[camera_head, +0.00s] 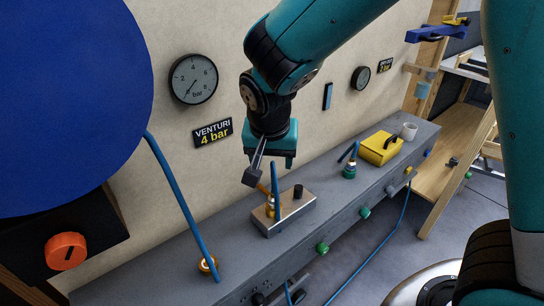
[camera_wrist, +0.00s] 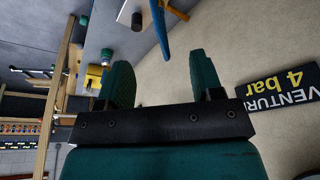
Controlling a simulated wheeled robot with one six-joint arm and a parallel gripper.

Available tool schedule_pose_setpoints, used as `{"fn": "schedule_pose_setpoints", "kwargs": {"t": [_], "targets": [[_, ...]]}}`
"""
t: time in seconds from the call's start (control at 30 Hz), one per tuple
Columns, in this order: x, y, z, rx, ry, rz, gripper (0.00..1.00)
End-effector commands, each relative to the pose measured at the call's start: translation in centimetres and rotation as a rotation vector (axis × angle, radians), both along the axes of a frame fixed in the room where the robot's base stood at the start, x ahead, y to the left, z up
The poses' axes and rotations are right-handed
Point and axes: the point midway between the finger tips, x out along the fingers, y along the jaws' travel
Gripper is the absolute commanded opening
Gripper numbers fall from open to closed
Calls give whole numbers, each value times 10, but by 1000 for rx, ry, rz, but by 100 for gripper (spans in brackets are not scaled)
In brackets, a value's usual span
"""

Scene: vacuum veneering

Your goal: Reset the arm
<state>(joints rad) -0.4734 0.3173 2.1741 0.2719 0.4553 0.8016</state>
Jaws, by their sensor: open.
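My gripper (camera_head: 275,163) hangs from my teal arm in the upper middle of the head view, above the grey bench and in front of the wall. It points downward. In the wrist view the two teal fingers of my gripper (camera_wrist: 160,75) stand well apart with nothing between them. Below it in the head view is a metal block (camera_head: 290,213) with a brass fitting, a blue hose and a black knob. A grey box-like piece on a rod (camera_head: 252,177) shows just left of the fingers; I cannot tell what it belongs to.
A blue tank (camera_head: 70,100) fills the left, with an orange knob (camera_head: 66,251) below it. A blue hose (camera_head: 180,205) runs down to a brass fitting on the bench (camera_head: 165,270). A green-based valve (camera_head: 349,170), yellow box (camera_head: 380,148) and cup (camera_head: 409,131) stand farther right. Gauges hang on the wall.

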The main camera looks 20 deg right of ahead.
Motion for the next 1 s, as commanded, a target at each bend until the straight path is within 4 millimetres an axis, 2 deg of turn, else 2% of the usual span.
{"fn": "schedule_pose_setpoints", "kwargs": {"t": [0.5, 0.6, 0.67, 0.73, 0.9, 1.0], "targets": [[-1, 1, 3, 0, 0, 2, 60], [-9, 1, 9, 19, 17, 45, 60], [-23, 2, 18, 46, 43, 118, 60], [-48, 4, 32, 94, 79, 254, 60], [-127, 14, 65, 216, 134, 681, 60], [-166, 19, 78, 263, 132, 899, 60]]}}
